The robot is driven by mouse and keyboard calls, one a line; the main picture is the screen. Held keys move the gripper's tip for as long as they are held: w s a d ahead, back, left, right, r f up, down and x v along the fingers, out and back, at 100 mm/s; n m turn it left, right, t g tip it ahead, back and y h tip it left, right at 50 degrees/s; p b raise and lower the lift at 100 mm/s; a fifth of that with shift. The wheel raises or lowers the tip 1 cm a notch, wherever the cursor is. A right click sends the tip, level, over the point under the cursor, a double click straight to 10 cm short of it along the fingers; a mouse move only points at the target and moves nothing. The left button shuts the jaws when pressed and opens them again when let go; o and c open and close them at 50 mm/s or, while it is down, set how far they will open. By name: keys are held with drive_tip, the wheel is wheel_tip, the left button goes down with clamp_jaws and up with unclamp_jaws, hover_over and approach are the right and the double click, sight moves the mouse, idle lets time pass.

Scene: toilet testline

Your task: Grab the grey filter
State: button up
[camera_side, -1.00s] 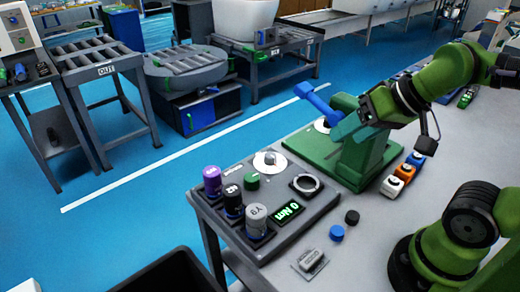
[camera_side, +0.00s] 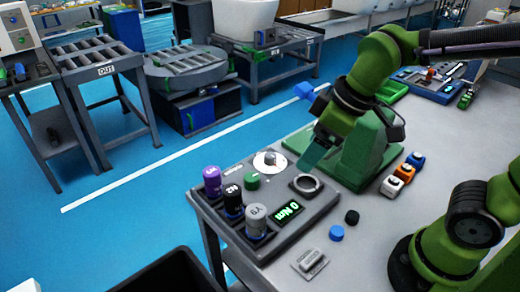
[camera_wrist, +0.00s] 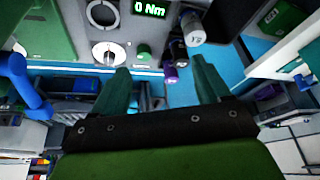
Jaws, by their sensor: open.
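A grey labelled cylinder (camera_side: 256,219), which looks like the grey filter, stands upright at the front of the dark panel (camera_side: 285,239), beside a black cylinder (camera_side: 233,202) and a purple cylinder (camera_side: 212,181). In the wrist view the grey cylinder (camera_wrist: 192,30) lies beyond and slightly right of my fingers, with the black (camera_wrist: 178,50) and purple ones nearer. My gripper (camera_side: 311,160) is open and empty. It points down above the panel's back right, apart from the cylinders. In the wrist view my gripper (camera_wrist: 160,65) shows two spread green fingers.
The panel also carries a round dial (camera_side: 270,161), a green knob (camera_side: 252,182), a ring (camera_side: 306,184) and a lit display (camera_side: 288,212). A green fixture (camera_side: 372,150) with a blue handle stands behind. A small grey part (camera_side: 310,261) and caps lie in front.

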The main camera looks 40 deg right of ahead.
drive_tip(key=w+a+n+g, duration=0.2)
drive_tip(key=a+n, duration=0.4)
drive_tip(key=n, duration=0.5)
drive_tip(key=n+h, duration=0.2)
drive_tip(key=n, duration=1.6)
approach(256, 211)
drive_tip(key=shift+g, duration=0.3)
drive_tip(key=f, duration=0.4)
drive_tip(key=w+f, duration=0.1)
drive_tip(key=f, duration=0.1)
drive_tip(key=shift+w+d+f, duration=0.1)
drive_tip(key=shift+d+f, duration=0.05)
drive_tip(key=shift+d, duration=0.15)
drive_tip(key=shift+w+a+f, duration=0.1)
drive_tip(key=shift+w+f, duration=0.1)
drive_tip(key=shift+f, duration=1.25)
drive_tip(key=shift+w+a+f, duration=0.1)
drive_tip(key=shift+w+f, duration=0.05)
drive_tip(key=shift+f, duration=1.25)
drive_tip(key=c, duration=1.1)
drive_tip(key=shift+c, duration=0.2)
drive_tip(key=shift+r, duration=0.2)
